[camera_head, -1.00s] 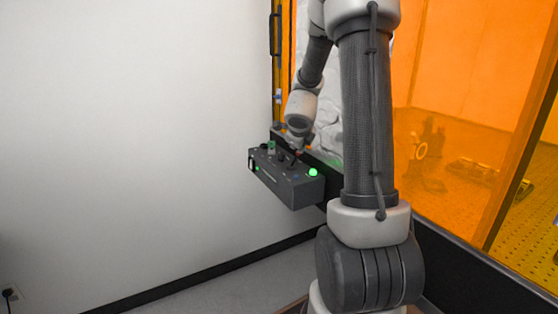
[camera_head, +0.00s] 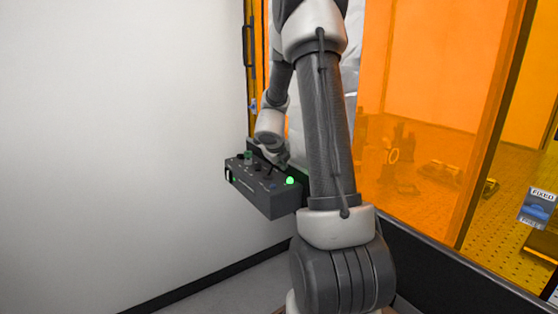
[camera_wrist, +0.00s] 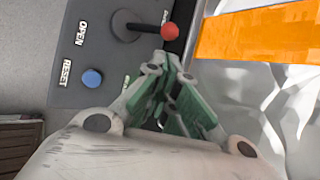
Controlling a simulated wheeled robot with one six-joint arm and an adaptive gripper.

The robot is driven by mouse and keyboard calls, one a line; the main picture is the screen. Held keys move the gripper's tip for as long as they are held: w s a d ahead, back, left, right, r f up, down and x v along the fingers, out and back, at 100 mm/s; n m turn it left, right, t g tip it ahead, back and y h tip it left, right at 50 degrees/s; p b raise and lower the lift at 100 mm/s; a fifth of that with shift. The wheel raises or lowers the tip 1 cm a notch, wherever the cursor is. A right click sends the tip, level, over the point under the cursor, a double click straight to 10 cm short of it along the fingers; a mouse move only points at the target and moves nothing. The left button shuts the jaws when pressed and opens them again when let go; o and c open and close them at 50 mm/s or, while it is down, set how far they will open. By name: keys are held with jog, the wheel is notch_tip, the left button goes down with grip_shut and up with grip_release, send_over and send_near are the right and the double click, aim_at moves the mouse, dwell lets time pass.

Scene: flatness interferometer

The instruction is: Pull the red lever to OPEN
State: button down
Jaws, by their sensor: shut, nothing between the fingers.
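The red lever shows in the wrist view as a red ball knob (camera_wrist: 169,31) on a dark stem, with a round dark base (camera_wrist: 127,25) to its left. It tilts toward the right in that view, away from the white word OPEN (camera_wrist: 82,33). My gripper (camera_wrist: 166,62) is shut and empty, its fingertips just below the red knob in the picture; whether they touch it I cannot tell. In the head view the grey control box (camera_head: 265,190) hangs by the wall with my gripper (camera_head: 281,166) over its top. The lever is not clear there.
A blue button (camera_wrist: 92,78) beside the word RESET (camera_wrist: 66,73) is close left of my fingers. A green light (camera_head: 290,181) glows on the box. Orange panels (camera_head: 430,70) stand behind and right of my arm. A white wall (camera_head: 110,130) fills the left.

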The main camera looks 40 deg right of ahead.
aim_at(272, 169)
jog(key=shift+x, duration=2.3)
